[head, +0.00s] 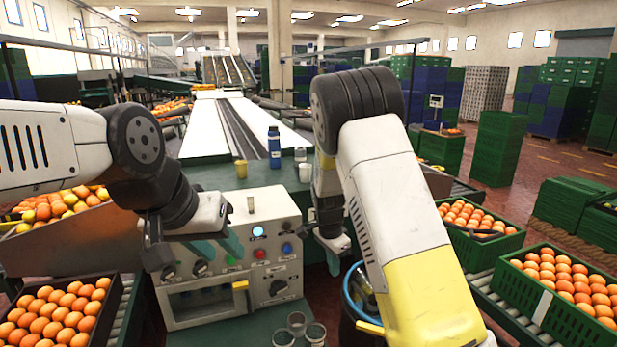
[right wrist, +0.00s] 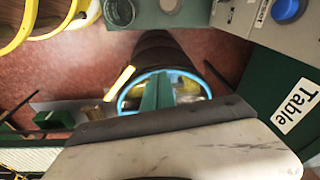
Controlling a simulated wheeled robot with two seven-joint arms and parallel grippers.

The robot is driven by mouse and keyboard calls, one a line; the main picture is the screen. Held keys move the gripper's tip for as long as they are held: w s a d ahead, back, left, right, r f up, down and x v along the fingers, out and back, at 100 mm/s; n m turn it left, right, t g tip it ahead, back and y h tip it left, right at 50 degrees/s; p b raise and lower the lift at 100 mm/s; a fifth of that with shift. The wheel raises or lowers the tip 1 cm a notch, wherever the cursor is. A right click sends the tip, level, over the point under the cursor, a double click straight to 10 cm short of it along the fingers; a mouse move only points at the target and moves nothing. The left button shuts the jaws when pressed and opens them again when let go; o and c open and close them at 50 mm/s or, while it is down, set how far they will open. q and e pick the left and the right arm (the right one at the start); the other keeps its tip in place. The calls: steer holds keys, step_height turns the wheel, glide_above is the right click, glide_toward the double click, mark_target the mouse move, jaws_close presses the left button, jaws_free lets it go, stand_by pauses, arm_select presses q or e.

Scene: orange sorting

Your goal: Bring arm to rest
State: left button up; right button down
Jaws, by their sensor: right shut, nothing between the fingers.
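My left gripper (head: 193,254) hangs in front of the grey control panel (head: 270,215) in the head view. Its teal fingers stand apart, with nothing seen between them. My right gripper (head: 333,262) points down right of the panel, partly behind my own forearm. In the right wrist view its green fingers (right wrist: 157,92) are together and empty. Below them is a round bin with a blue rim (right wrist: 122,100); in the head view the bin (head: 348,298) is partly hidden by my right arm.
Crates of oranges stand at the left (head: 118,300) and right (head: 543,317). A blue bottle (head: 274,148), a yellow cup (head: 241,169) and a white cup (head: 305,172) stand behind the panel. Glass jars (head: 297,322) stand at the front. A table label (right wrist: 298,105) shows in the right wrist view.

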steer(key=s+d+r+n+t+y, duration=0.1)
steer(key=s+d+r+n+y, duration=0.15)
steer(key=s+r, duration=0.55)
steer(key=s+d+r+n+t+y, duration=0.1)
steer(key=s+d+r+n, duration=0.2)
steer(key=r, duration=0.8)
steer(key=s+r+n+t, duration=0.1)
steer(key=s+r+n, duration=0.2)
steer(key=s, duration=0.5)
steer(key=s+d+r+n+t, duration=0.1)
steer(key=s+r+n, duration=0.3)
steer(key=s, duration=0.5)
steer(key=shift+d+t, duration=0.2)
steer(key=shift+t, duration=0.2)
